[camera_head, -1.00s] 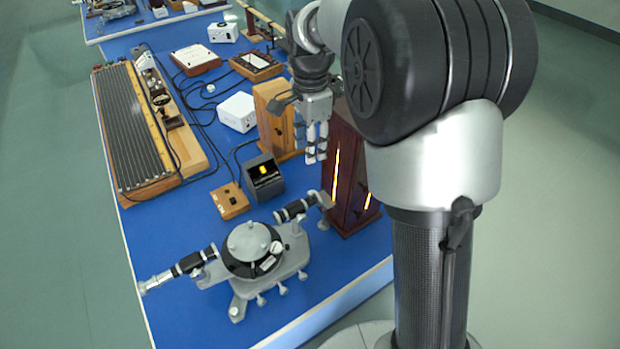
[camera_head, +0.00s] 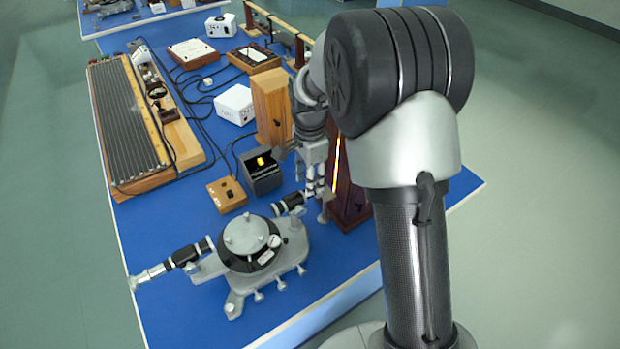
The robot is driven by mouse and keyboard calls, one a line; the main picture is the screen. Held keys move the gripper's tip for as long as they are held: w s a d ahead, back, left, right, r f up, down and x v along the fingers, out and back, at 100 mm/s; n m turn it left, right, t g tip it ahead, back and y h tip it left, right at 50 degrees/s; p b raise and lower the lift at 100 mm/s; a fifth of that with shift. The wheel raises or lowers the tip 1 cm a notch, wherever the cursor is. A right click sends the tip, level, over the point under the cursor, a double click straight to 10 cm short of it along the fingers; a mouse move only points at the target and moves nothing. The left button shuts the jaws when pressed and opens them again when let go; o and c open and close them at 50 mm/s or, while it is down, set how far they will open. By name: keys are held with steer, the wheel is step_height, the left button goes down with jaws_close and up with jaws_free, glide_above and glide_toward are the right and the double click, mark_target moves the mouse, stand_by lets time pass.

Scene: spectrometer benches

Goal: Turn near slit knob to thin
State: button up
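The near spectrometer (camera_head: 246,240) stands on the blue bench, with a grey base, a dark round table and two tubes. Its collimator tube (camera_head: 290,204) points right and back toward the lamp housing. The slit end (camera_head: 324,212) is at that tube's tip, and the slit knob is too small to make out. My gripper (camera_head: 315,192) points down right at the slit end, its fingertips beside or just above it. The fingers show side by side with little gap. I cannot tell whether they touch the knob.
A dark red lamp housing (camera_head: 350,200) with a glowing slot stands close right of my gripper. A black box with a yellow light (camera_head: 262,172), a small wooden box (camera_head: 226,194) and a tall wooden box (camera_head: 271,105) stand behind. The bench's front right is clear.

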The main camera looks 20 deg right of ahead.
jaws_close()
stand_by(0.4)
stand_by(0.4)
steer(key=n+p, duration=0.2)
steer(key=n, duration=0.2)
steer(key=shift+r+n, duration=0.15)
steer(key=shift+n, duration=0.25)
steer(key=n+p, duration=0.2)
steer(key=n, duration=0.3)
steer(key=n+p, duration=0.1)
steer(key=n, duration=0.5)
steer(key=shift+n+p, duration=0.3)
steer(key=shift+n, duration=0.1)
steer(key=n, duration=0.5)
steer(key=shift+p, duration=0.4)
steer(key=shift+n, duration=0.4)
